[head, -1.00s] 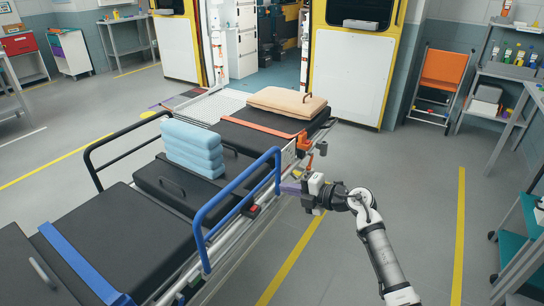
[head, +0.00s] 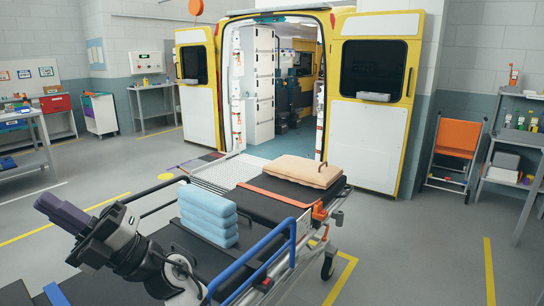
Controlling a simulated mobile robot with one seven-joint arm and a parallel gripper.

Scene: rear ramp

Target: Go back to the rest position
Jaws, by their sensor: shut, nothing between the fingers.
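My gripper (head: 50,206) is at the lower left of the head view, raised in front of the stretcher and pointing up and to the left. Its dark purple fingers are shut with nothing held. My arm (head: 178,276) rises from the bottom edge and hides part of the stretcher. The stretcher (head: 262,206) has a black mattress, an orange strap and a blue side rail (head: 252,262). A stack of folded light-blue blankets (head: 208,216) lies on its middle, and a beige pillow (head: 290,171) lies at its far end.
An ambulance with open yellow-and-white rear doors (head: 370,145) and a ramp (head: 228,172) stands behind the stretcher. An orange folding chair (head: 457,137) and a shelf (head: 517,150) are at the right. The grey floor right of the stretcher (head: 420,245) is clear.

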